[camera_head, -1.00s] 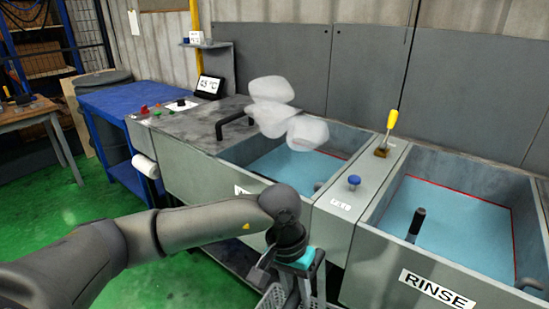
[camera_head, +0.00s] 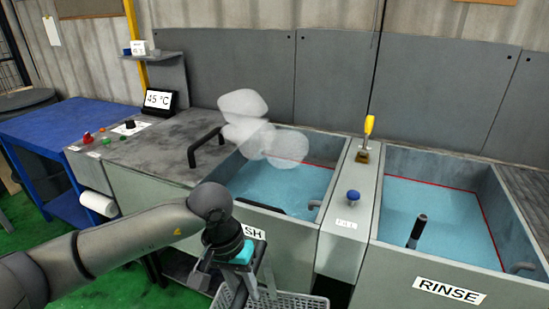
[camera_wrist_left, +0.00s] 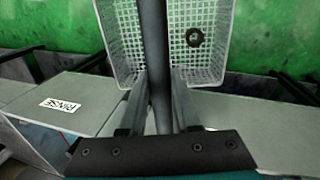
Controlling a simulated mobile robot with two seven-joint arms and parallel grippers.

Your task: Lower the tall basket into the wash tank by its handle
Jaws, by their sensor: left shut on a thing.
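My left gripper (camera_head: 240,292) is at the bottom of the head view, in front of the wash tank (camera_head: 288,240). It is shut on the dark bar handle (camera_wrist_left: 153,45) of the tall basket, which runs between its fingers in the left wrist view. The basket (camera_wrist_left: 122,40) is pale wire mesh, with a dark ring-shaped part (camera_wrist_left: 194,37) inside. In the head view only the basket's upper part (camera_head: 300,301) shows, outside the tank's front wall; its lower part is cut off. The tank holds blue liquid (camera_head: 275,182) under white vapour. My right gripper is not in view.
The rinse tank (camera_head: 440,262) stands to the right, with a dark upright handle (camera_head: 417,231) in it. A divider with a blue knob (camera_head: 352,196) and a yellow-handled lever (camera_head: 368,130) separates the tanks. A black bent bar (camera_head: 205,145) stands at the wash tank's left.

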